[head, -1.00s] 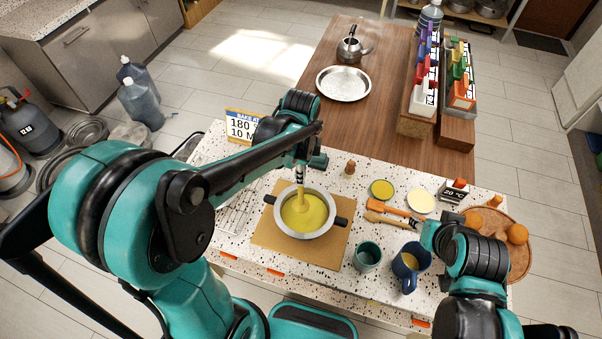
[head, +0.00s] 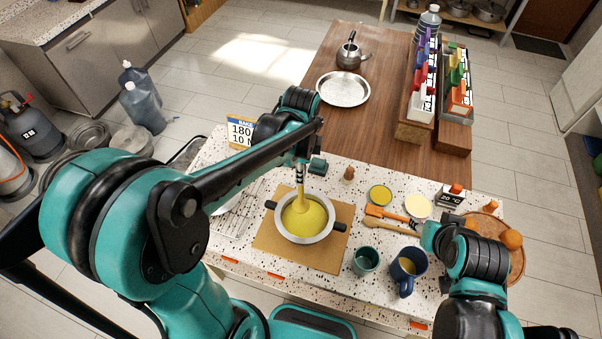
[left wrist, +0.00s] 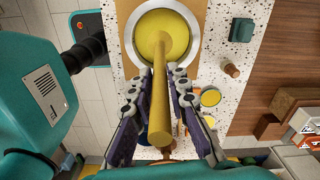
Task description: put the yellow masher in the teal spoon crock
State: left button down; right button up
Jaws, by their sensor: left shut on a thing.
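The yellow masher (head: 300,202) stands nearly upright with its wide lower end in the steel pot (head: 279,226), against yellow contents. My left gripper (head: 301,170) is above the pot, shut on the masher's shaft. In the left wrist view the shaft (left wrist: 158,90) runs between the fingers of my left gripper (left wrist: 160,78) down to the pot (left wrist: 137,40). The teal spoon crock (head: 366,261) stands right of the pot, its dark opening facing up. My right gripper (head: 430,236) is by the orange and wooden utensils; its fingers are not clear.
A blue mug (head: 407,268) stands close to the right of the crock. The pot sits on a tan board (head: 262,238). An orange utensil (head: 385,213) and a wooden spoon (head: 385,224) lie behind the crock. A small wooden peg-like item (head: 348,174) stands behind the pot.

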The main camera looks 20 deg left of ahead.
aim_at(362, 265)
jog(key=k, duration=1)
